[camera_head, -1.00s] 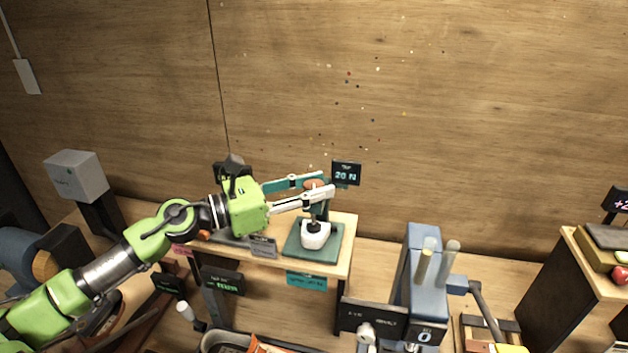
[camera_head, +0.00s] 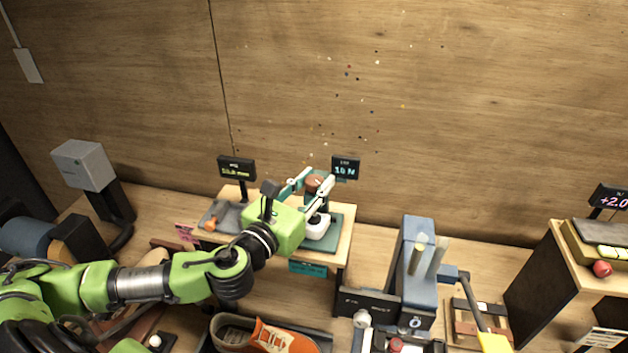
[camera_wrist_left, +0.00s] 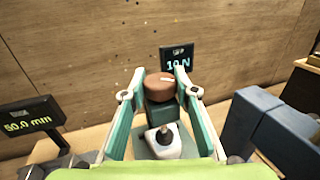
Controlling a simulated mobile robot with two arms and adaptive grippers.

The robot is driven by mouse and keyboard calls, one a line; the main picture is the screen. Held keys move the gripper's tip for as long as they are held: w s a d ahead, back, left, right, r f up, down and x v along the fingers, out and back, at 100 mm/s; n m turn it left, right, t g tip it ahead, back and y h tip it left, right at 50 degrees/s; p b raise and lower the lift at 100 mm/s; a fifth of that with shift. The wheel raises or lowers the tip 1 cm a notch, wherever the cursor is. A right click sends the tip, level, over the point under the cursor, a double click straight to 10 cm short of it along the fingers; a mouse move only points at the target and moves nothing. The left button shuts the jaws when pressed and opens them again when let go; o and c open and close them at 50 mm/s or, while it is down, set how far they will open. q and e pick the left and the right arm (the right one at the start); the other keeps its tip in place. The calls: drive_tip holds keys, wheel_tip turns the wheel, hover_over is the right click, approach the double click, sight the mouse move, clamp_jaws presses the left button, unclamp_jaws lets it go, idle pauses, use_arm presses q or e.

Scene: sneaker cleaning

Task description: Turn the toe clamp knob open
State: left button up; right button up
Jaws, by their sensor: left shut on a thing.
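The toe clamp knob (camera_head: 315,181) is a round, reddish-brown knob on top of a teal clamp stand. In the left wrist view the knob (camera_wrist_left: 162,87) has a pale mark on its top and sits between the two fingertips. My left gripper (camera_head: 312,184) is shut on the knob from its sides. Under the knob, a white block (camera_wrist_left: 163,142) with a dark stem stands on the teal base (camera_head: 331,239). The display (camera_head: 345,168) behind the knob reads 10 N. My right gripper is not in view.
A display (camera_head: 236,168) reading about 50.0 mm stands to the left on the same small wooden table. A blue machine (camera_head: 410,270) stands to the right. An orange sneaker (camera_head: 275,337) lies at the front. The wooden wall is close behind.

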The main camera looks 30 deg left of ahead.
use_arm(q)
drive_tip(key=n+y, duration=0.2)
drive_tip(key=y, duration=0.1)
drive_tip(key=n+g+y, duration=0.1)
drive_tip(key=n+y, duration=0.1)
drive_tip(key=y, duration=0.2)
drive_tip(key=shift+d+n, duration=0.15)
drive_tip(key=shift+n, duration=0.25)
drive_tip(key=n+g+y, duration=0.2)
drive_tip(key=y, duration=0.1)
drive_tip(key=n+g+y, duration=0.2)
drive_tip(key=y, duration=0.1)
drive_tip(key=shift+r+n+y, duration=0.1)
drive_tip(key=shift+n+y, duration=0.2)
drive_tip(key=n+g+y, duration=0.3)
drive_tip(key=n+g, duration=0.1)
drive_tip(key=g, duration=0.1)
drive_tip(key=shift+w+g+y, duration=0.1)
drive_tip(key=shift+g+y, duration=0.2)
drive_tip(key=shift+y, duration=0.1)
drive_tip(key=shift+r+n+g+y, duration=0.1)
drive_tip(key=shift+n+g+y, duration=0.3)
drive_tip(key=shift+n+g, duration=1.05)
drive_tip(key=shift+n+g+y, duration=0.4)
drive_tip(key=shift+n+g, duration=0.55)
drive_tip(key=shift+g, duration=1)
drive_tip(key=o, duration=0.8)
drive_tip(key=shift+o, duration=1.4)
drive_tip(key=shift+a, duration=0.2)
